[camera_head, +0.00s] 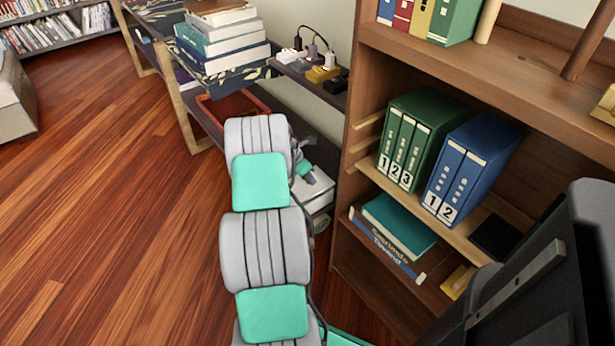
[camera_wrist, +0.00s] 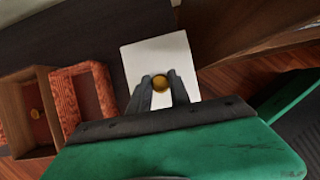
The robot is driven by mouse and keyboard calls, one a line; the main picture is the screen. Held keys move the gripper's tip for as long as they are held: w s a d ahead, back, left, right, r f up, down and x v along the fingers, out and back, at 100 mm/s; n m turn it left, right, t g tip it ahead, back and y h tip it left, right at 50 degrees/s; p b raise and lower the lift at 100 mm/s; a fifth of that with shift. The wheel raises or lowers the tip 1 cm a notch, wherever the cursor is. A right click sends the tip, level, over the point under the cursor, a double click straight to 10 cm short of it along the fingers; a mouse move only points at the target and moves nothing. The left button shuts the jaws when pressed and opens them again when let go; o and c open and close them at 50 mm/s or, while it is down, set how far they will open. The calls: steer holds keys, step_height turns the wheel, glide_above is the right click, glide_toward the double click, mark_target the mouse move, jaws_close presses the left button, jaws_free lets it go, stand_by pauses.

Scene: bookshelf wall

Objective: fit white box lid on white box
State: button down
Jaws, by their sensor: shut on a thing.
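My gripper (camera_wrist: 161,84) is shut on the round gold knob of the white box lid (camera_wrist: 160,52) in the wrist view, one finger on each side of the knob. In the head view my arm hides most of the gripper. The white box (camera_head: 320,207) shows partly beside my arm on the low shelf, with a white top surface at its upper side. The lid hides the box in the wrist view. I cannot tell whether the lid rests on the box or is held just above it.
An orange-red tray (camera_wrist: 101,84) and a wooden box (camera_wrist: 17,120) lie left of the lid in the wrist view. A shelf with plugs (camera_head: 318,82) hangs above the white box. The tall wooden bookcase (camera_head: 347,165) stands close on the right. The floor at left is clear.

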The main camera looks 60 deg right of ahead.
mark_target(300, 187)
steer(key=shift+f+b, duration=0.4)
steer(key=shift+f, duration=0.65)
steer(key=c, duration=1.1)
jaws_free()
steer(key=p+v, duration=0.2)
steer(key=v, duration=0.6)
